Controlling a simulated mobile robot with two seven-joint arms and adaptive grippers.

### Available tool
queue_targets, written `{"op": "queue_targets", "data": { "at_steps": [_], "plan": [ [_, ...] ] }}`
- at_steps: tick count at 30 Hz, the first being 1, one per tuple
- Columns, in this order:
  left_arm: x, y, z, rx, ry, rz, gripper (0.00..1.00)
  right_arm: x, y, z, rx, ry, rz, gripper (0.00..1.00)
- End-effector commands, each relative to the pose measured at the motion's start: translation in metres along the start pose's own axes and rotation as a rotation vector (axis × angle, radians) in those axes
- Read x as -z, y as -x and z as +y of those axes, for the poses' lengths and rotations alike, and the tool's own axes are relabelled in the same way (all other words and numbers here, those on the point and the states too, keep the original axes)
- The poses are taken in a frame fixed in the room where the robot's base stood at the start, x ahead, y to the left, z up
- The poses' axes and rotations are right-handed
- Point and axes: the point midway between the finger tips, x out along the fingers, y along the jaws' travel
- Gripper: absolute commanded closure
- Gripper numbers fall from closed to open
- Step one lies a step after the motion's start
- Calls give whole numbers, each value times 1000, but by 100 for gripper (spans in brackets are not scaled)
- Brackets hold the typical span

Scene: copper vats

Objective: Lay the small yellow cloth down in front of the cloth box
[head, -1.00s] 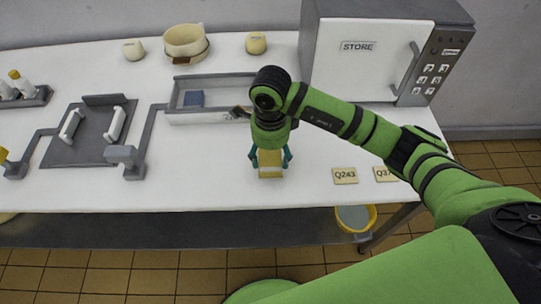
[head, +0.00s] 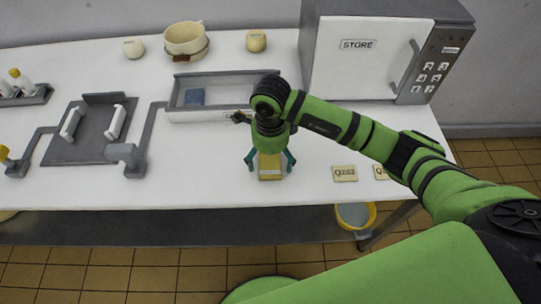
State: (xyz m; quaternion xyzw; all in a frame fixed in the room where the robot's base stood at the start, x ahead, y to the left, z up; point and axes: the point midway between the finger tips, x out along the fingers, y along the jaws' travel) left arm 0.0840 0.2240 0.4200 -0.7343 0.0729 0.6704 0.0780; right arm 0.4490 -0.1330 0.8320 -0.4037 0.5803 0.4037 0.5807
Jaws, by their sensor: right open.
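The small yellow cloth (head: 270,173) lies on the white table near its front edge, in front of the cloth box. My right gripper (head: 270,165) is directly above it, pointing down, with its teal fingers spread apart on either side of the cloth. The cloth's rear part is hidden by the gripper. My left gripper is not in view.
A white STORE cabinet (head: 358,60) stands at the back right. Small labels, one a Q243 tag (head: 344,174), lie right of the gripper. A grey fixture (head: 90,135) is at left. A yellow bucket (head: 355,216) is below the table edge. Table left of the cloth is clear.

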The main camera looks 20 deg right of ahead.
Motion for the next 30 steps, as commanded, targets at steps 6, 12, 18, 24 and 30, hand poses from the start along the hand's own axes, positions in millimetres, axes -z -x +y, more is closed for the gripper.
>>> {"op": "queue_targets", "data": {
  "at_steps": [6,12,18,24,30],
  "plan": [
    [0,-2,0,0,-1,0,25,-1,20,-1,5,0,-3,8],
    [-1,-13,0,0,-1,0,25,-1,64,-2,8,0,-4,8],
    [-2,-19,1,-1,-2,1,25,0,103,-1,5,0,-2,8],
    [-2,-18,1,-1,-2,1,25,0,121,0,2,-1,0,8],
    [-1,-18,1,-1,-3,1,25,0,123,0,-1,0,1,8]
  ]
}}
